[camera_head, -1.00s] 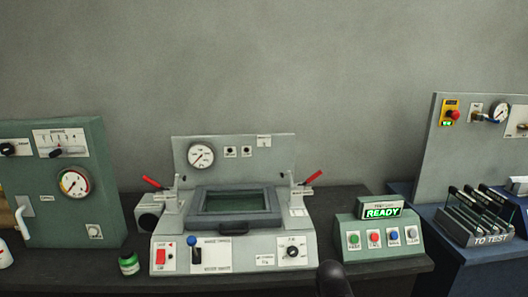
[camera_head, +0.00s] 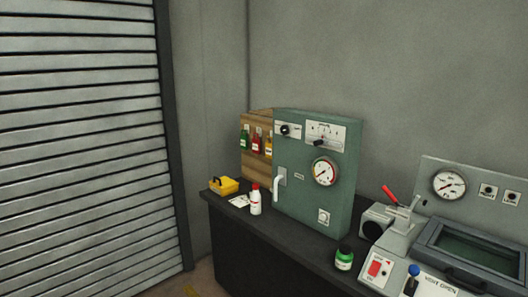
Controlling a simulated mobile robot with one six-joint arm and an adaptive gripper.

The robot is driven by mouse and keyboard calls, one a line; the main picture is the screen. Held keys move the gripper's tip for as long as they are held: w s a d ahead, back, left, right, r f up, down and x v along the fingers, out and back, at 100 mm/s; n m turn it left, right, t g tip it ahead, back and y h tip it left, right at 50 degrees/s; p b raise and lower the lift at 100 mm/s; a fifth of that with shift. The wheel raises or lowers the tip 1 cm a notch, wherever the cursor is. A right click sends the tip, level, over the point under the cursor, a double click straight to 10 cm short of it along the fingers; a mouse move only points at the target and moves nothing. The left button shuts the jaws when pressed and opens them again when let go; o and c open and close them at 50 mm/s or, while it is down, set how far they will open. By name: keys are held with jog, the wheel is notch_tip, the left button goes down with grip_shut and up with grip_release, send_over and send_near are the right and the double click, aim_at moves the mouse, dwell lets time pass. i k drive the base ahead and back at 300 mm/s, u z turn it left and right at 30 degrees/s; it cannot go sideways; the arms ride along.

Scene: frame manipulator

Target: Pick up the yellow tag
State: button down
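I cannot make out a yellow tag for certain in the head view. A yellow box-like thing with a dark handle (camera_head: 224,186) sits at the far left end of the dark bench (camera_head: 290,252). A white bottle with a red cap (camera_head: 255,201) stands just right of the card. My gripper is not in view.
A green jar (camera_head: 344,259) and a grey machine (camera_head: 440,250) are to the right. A slatted shutter (camera_head: 80,150) fills the left.

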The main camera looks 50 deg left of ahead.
aim_at(268, 146)
jog(key=u, duration=4.8)
jog(key=i, duration=0.1)
jog(key=z, duration=2.95)
jog(key=k, duration=0.95)
jog(key=z, duration=0.2)
jog(key=i, duration=0.65)
jog(key=u, duration=0.05)
